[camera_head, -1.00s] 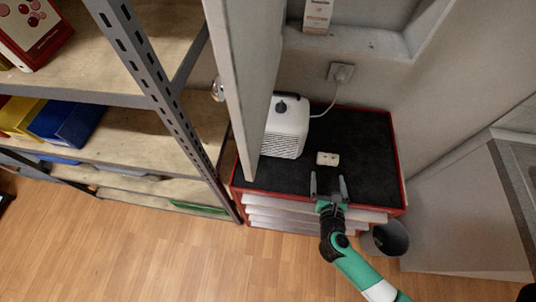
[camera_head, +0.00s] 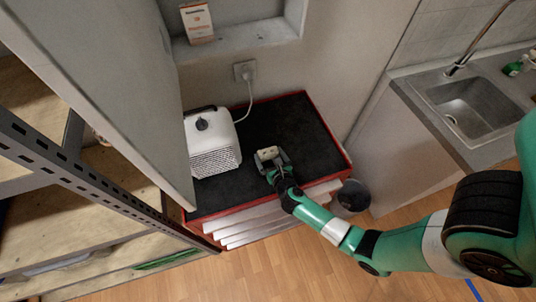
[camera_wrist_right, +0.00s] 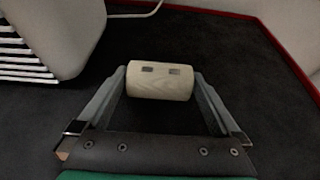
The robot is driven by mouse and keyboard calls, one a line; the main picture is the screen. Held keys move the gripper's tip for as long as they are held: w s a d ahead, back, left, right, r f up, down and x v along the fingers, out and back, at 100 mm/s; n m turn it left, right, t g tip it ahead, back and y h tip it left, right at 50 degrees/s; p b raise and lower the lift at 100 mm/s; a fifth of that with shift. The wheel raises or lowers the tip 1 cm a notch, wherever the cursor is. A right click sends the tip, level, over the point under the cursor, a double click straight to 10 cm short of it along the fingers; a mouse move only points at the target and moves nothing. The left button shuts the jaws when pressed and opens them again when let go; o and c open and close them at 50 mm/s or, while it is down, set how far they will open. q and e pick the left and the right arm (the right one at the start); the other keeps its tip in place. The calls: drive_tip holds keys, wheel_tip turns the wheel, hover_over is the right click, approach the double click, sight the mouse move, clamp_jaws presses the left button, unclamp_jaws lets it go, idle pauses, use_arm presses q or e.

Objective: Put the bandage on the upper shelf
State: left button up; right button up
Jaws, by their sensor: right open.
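The bandage (camera_head: 268,153) is a small cream roll lying on the black top of the red-edged cabinet (camera_head: 284,117). In the right wrist view the bandage (camera_wrist_right: 160,80) lies crosswise between the tips of my open right gripper (camera_wrist_right: 161,88). Small gaps seem to show between it and the fingers. In the head view my right gripper (camera_head: 270,160) reaches it from the front. A metal shelf rack (camera_head: 80,172) with wooden boards stands at the left, partly cut off by the frame. My left gripper is out of view.
A white heater-like box (camera_head: 212,145) stands on the cabinet left of the bandage, its cord running to a wall socket (camera_head: 245,70). A pale upright panel (camera_head: 110,80) stands between rack and cabinet. A bin (camera_head: 350,198) and a sink (camera_head: 470,108) are at right.

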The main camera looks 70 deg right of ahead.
sight(269, 152)
drive_tip(key=shift+x, duration=0.9)
drive_tip(key=c, duration=1)
drive_tip(key=shift+o, duration=0.2)
drive_tip(key=shift+r, duration=0.3)
drive_tip(key=r+p, duration=0.3)
drive_tip(key=r, duration=0.1)
drive_tip(key=shift+s+a, duration=0.15)
drive_tip(key=shift+s, duration=0.15)
drive_tip(key=s+a+r+p, duration=0.2)
drive_tip(key=s+r, duration=0.2)
drive_tip(key=s, duration=0.2)
drive_tip(key=s+a+r+p, duration=0.2)
drive_tip(key=s+a+r, duration=0.1)
drive_tip(key=s, duration=0.3)
drive_tip(key=shift+s+a+r, duration=0.15)
drive_tip(key=shift+a+r, duration=0.1)
drive_tip(key=shift+r, duration=0.5)
